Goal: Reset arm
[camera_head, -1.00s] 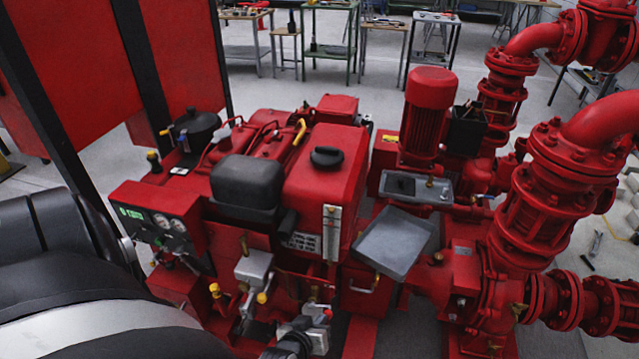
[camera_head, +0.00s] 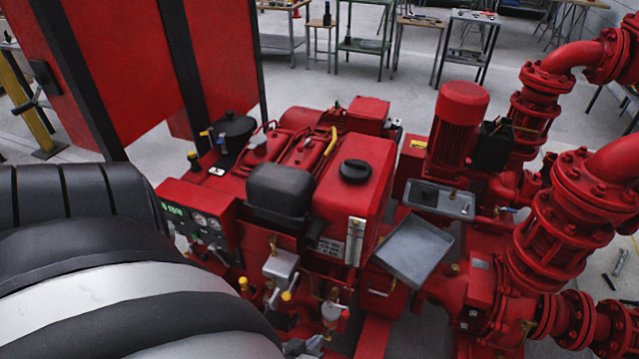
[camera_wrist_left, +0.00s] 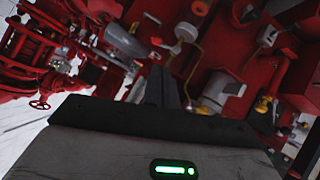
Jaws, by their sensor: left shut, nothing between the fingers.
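My left arm fills the lower left of the head view. My left gripper (camera_head: 303,347) shows only in part at the bottom edge, in front of the red fire pumpset's engine (camera_head: 335,190). In the left wrist view its dark fingers (camera_wrist_left: 163,88) are together with nothing between them. The pumpset's red frame, pipes and small silver and yellow fittings lie beyond the fingers there. Contact with the pumpset cannot be made out. My right gripper is not in view.
A grey tray (camera_head: 398,262) and a smaller tray (camera_head: 428,200) sit on the pumpset. A gauge panel (camera_head: 200,220) is beside my arm. Large red pipes (camera_head: 570,215) stand at the right. Tall red panels (camera_head: 130,70) stand behind left. Workbenches (camera_head: 365,45) are at the back, with clear floor before them.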

